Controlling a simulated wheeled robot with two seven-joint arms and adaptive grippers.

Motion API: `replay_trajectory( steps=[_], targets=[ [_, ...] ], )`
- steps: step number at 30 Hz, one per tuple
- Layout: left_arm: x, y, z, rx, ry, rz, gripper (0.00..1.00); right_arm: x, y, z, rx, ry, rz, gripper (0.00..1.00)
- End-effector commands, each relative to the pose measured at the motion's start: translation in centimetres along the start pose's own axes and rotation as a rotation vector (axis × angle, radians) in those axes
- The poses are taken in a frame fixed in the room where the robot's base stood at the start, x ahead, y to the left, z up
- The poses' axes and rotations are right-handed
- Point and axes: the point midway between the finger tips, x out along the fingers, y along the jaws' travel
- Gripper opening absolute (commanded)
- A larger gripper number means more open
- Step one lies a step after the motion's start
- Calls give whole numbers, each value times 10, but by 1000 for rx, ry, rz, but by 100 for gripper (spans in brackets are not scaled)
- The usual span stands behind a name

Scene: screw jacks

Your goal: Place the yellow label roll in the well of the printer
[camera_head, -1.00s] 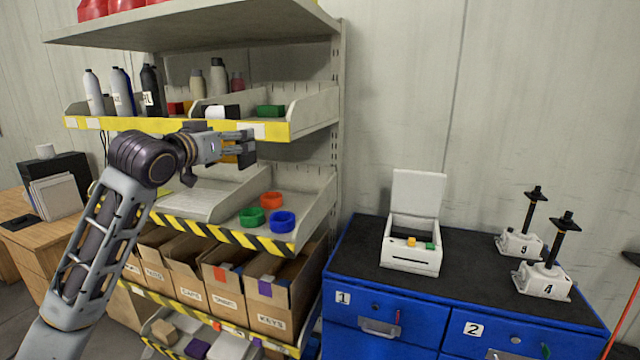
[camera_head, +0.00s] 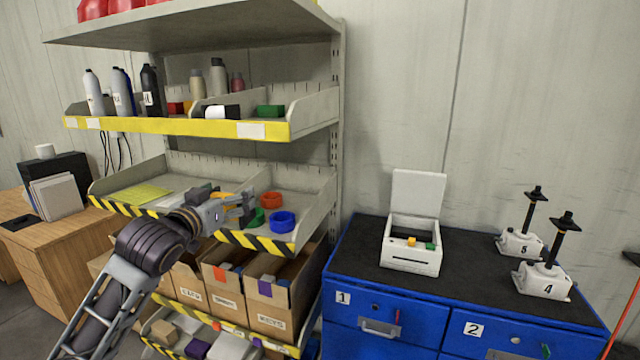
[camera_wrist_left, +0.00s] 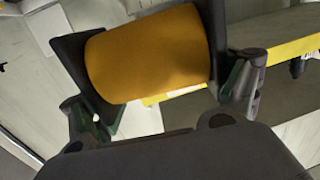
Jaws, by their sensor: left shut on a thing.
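My left gripper (camera_head: 238,207) is at the middle shelf, left of the other rolls. It is shut on the yellow label roll (camera_wrist_left: 150,55), which sits between both finger pads in the left wrist view. In the head view only part of the yellow roll (camera_head: 222,195) shows behind the fingers. Whether it touches the shelf I cannot tell. The white printer (camera_head: 410,262) stands on the blue cabinet with its lid (camera_head: 418,192) raised. Its well is partly hidden by the front wall, where a yellow-orange and a green block show. My right gripper is not in view.
An orange roll (camera_head: 271,199), a green roll (camera_head: 256,218) and a blue roll (camera_head: 283,222) lie in the shelf tray. The upper shelf (camera_head: 180,126) overhangs it. Two screw jacks (camera_head: 543,278) stand right of the printer. The cabinet top (camera_head: 465,270) between is clear.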

Motion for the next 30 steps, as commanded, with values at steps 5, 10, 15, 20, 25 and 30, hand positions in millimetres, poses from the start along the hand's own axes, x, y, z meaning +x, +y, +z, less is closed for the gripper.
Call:
replay_trajectory(
  steps=[5, 10, 15, 20, 25, 30],
  targets=[
    [-7, 1, 23, -1, -1, -11, 58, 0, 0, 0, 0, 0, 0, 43],
    [-12, 3, 44, -3, -2, -21, 58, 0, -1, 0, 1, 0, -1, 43],
    [-18, 4, 65, -4, -1, -31, 58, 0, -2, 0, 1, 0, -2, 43],
    [-25, 5, 84, -3, -2, -41, 58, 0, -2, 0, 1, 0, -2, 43],
    [-31, 7, 105, -5, -1, -51, 58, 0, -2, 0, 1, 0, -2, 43],
    [-37, 8, 127, -6, -1, -62, 58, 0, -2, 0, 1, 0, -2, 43]
  ],
)
